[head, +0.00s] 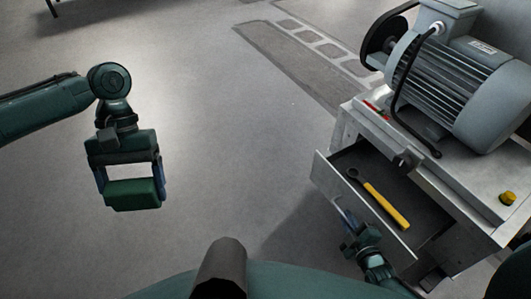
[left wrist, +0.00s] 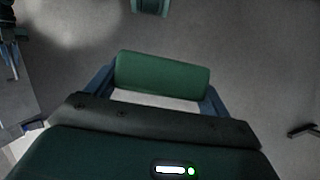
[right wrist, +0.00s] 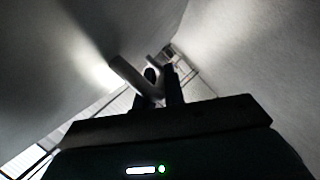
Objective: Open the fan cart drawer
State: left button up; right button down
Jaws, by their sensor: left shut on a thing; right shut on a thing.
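The fan cart (head: 455,195) stands at the right in the head view, with its drawer (head: 335,178) pulled out and its inside showing. My right gripper (head: 350,222) is at the outer face of the drawer front. In the right wrist view its fingers (right wrist: 163,88) are closed on a pale bar, the drawer handle (right wrist: 132,76). The handle is mostly hidden in the head view. My left gripper (head: 130,178) hangs over open floor, away from the cart, shut on a green block (head: 134,195). The block also shows between its fingers in the left wrist view (left wrist: 162,76).
A tool with a yellow handle (head: 386,204) and a dark ring end lies in the drawer. A grey motor (head: 460,90) with a black cable sits on the cart top, near a yellow knob (head: 508,198).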

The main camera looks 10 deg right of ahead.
pick_arm(q)
jog(key=shift+s+a, duration=0.15)
jog(key=shift+a, duration=0.3)
pick_arm(e)
jog(key=shift+s+a, duration=0.25)
jog(key=shift+a, duration=0.15)
jog(key=c, duration=1.5)
grip_release()
pick_arm(q)
jog(key=shift+r, duration=0.1)
jog(key=shift+r+p, duration=0.25)
jog(key=shift+p, duration=0.1)
notch_tip(320, 180, up, 4)
jog(key=p, duration=0.4)
jog(key=shift+r, duration=0.1)
pick_arm(e)
jog(key=v, duration=1.2)
